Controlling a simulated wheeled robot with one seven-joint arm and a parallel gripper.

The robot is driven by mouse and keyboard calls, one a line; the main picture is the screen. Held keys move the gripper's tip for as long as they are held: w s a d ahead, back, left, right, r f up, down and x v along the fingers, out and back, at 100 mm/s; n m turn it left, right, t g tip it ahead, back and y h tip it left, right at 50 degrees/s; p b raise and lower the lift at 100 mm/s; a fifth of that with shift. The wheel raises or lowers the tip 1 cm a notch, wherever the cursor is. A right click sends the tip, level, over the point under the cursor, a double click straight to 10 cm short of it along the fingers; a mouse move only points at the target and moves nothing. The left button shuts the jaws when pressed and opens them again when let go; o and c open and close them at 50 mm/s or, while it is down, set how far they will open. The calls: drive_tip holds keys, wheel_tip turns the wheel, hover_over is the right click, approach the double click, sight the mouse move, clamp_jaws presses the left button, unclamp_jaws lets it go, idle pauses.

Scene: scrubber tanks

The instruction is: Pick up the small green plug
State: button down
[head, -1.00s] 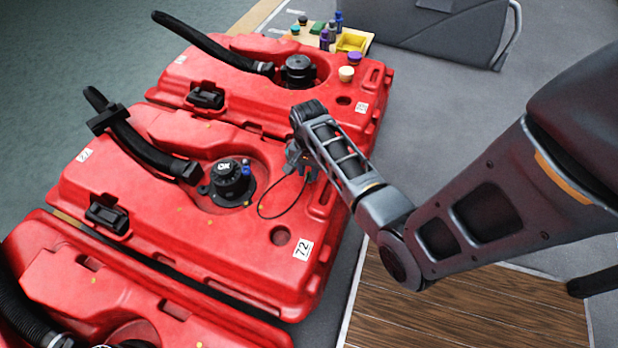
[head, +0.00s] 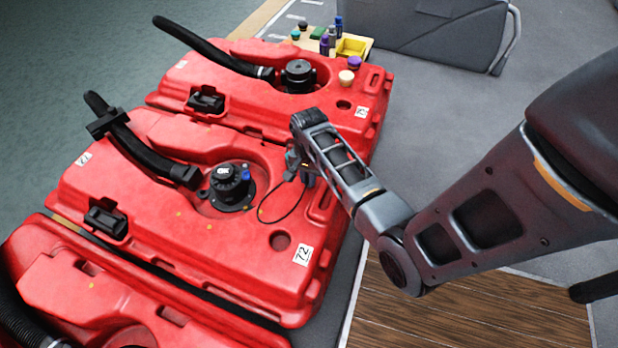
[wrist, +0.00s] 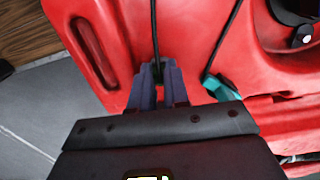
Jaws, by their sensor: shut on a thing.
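The small green plug (wrist: 218,86) is teal and sits right of my gripper in the wrist view, apart from the space between the fingertips. A thin black cord (wrist: 236,40) runs from it. In the head view the plug (head: 291,159) is a small teal patch beside my gripper, partly hidden. My gripper (wrist: 158,72) is low over the right side of the red tank numbered 72 (head: 180,225). Its fingers are nearly together, with a black cord strand (wrist: 155,35) between their tips. The cord makes a loop (head: 281,208) on the tank top.
A black cap (head: 230,184) with a blue piece and a black hose (head: 140,140) stand on this tank. Another red tank (head: 345,90) lies behind, with a cream knob (head: 346,77) and a purple knob (head: 354,62). A yellow tray (head: 352,46) and small bottles stand beyond.

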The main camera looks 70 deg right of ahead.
wheel_tip(320, 180, up, 5)
drive_tip(key=shift+d+p, duration=0.1)
drive_tip(key=shift+p, duration=1.15)
drive_tip(key=s+d+r+n+p, duration=0.5)
drive_tip(key=s+d+r+p, duration=0.1)
drive_tip(key=s+d, duration=0.1)
drive_tip(key=shift+s+d, duration=0.25)
drive_tip(key=shift+s, duration=0.6)
drive_tip(key=w+a, duration=0.4)
drive_tip(key=w, duration=0.5)
drive_tip(key=w+a+b, duration=0.1)
drive_tip(key=w+a, duration=0.2)
drive_tip(key=w, duration=0.6)
drive_tip(key=w+a+b, duration=0.1)
drive_tip(key=w+a, duration=0.3)
drive_tip(key=w, duration=0.5)
drive_tip(key=shift+a+f, duration=0.3)
drive_tip(key=shift+f, duration=0.1)
drive_tip(key=shift+r+p, duration=0.1)
drive_tip(key=shift+p, duration=0.25)
